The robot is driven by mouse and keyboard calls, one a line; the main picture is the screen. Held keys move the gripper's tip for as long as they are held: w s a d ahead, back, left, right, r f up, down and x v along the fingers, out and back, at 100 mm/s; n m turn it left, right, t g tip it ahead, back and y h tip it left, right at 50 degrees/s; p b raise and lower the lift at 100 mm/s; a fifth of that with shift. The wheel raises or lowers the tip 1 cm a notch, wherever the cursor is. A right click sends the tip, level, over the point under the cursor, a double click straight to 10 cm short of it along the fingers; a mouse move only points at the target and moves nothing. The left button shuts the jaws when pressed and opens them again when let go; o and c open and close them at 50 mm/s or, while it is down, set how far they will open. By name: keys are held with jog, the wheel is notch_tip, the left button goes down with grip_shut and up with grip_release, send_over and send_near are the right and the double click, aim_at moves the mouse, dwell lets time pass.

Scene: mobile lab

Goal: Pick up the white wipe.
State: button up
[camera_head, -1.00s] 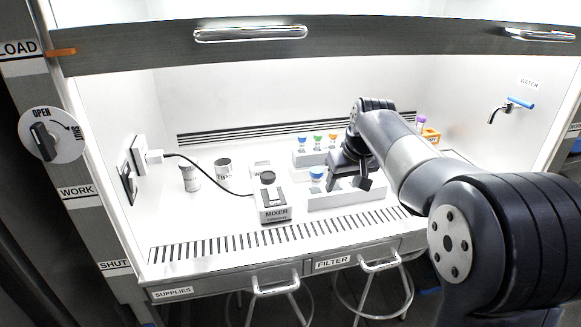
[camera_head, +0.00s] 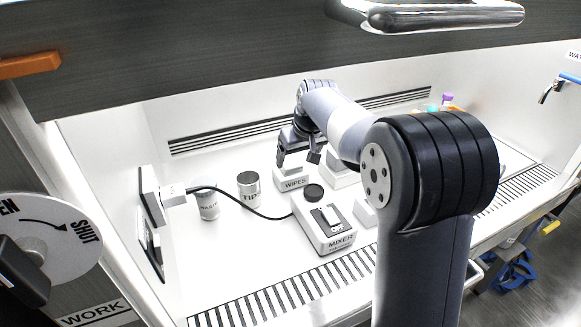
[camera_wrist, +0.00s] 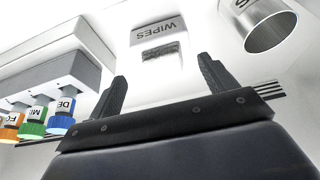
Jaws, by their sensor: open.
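The WIPES box (camera_head: 291,183) is a small white box with a dark label, standing on the cabinet floor near the back. In the wrist view the WIPES box (camera_wrist: 157,33) lies ahead of my fingers, between their lines. A greyish patch at its slot (camera_wrist: 160,52) may be the white wipe, but I cannot tell its outline. In the head view the wipe is not clear under my fingers. My gripper (camera_head: 297,158) is just above the box, pointing down. In the wrist view my gripper (camera_wrist: 162,75) has its fingers wide apart with nothing between them.
A MIXER (camera_head: 325,226) with a black cable stands in front of the box. A TIPS can (camera_head: 249,187) and a WASTE can (camera_head: 208,206) stand to the left. A rack (camera_wrist: 60,70) with colour-capped vials is at the wrist view's left. The floor between cans and front grille is mostly clear.

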aim_at(293, 166)
jog(key=x, duration=0.4)
jog(key=shift+w+a+f, duration=0.15)
jog(key=shift+a+f, duration=0.05)
jog(key=shift+f, duration=0.05)
jog(key=shift+c, duration=0.6)
jog(key=c, duration=0.9)
jog(key=shift+c, duration=0.2)
jog(key=shift+r, duration=0.1)
notch_tip(293, 166, up, 10)
jog(key=p, duration=0.1)
